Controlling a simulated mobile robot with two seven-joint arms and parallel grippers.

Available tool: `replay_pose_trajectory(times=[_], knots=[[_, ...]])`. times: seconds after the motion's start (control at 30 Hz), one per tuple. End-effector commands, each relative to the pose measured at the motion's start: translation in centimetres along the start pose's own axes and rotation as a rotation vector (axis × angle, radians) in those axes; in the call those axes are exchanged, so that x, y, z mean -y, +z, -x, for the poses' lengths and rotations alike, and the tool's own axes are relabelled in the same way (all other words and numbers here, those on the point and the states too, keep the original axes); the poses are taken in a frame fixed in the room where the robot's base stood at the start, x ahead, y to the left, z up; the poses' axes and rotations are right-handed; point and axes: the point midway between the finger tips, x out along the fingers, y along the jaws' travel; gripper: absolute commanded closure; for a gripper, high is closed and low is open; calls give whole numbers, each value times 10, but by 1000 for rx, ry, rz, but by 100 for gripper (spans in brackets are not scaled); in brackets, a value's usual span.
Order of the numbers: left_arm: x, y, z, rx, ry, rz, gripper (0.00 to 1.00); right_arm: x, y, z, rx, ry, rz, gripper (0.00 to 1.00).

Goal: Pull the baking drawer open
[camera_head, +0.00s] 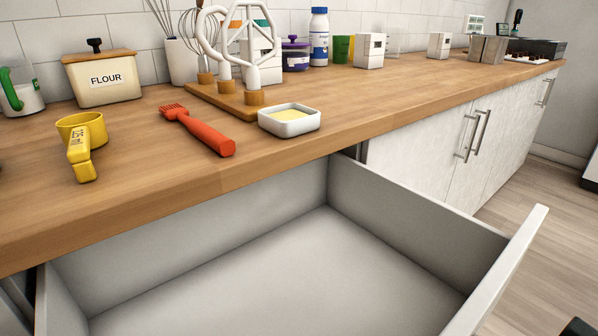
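The baking drawer (415,208) is pulled far out from under the wooden counter. Its grey inside is empty where I can see it, and the white drawer front (512,260) stands clear of the cabinet at the right. The near left part of the drawer and its handle are outside the picture. My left gripper is not in view. A small dark shape sits at the bottom right corner. I cannot tell whether it is part of my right arm, and no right gripper fingers show.
On the wooden counter (215,182) stand a yellow measuring cup (82,132), a red brush (200,132), a white butter dish (289,121) and a flour canister (103,80). White cabinet doors (425,140) with metal handles are right of the drawer.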

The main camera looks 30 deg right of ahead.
Motion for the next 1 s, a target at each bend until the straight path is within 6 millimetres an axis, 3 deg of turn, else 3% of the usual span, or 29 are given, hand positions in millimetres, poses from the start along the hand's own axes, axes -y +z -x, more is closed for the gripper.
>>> replay_pose_trajectory(times=[0.4, 0.43, 0.67, 1.0], knots=[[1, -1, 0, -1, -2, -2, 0, 0, -2, 1, -1, 3, 0, 100], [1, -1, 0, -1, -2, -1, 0, 0, -2, 1, -1, 3, 0, 81], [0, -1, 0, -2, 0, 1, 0, 0, -1, 1, 0, 1, 0, 55], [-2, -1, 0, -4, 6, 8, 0, 2, -1, 8, 1, -3, -2, 55]])
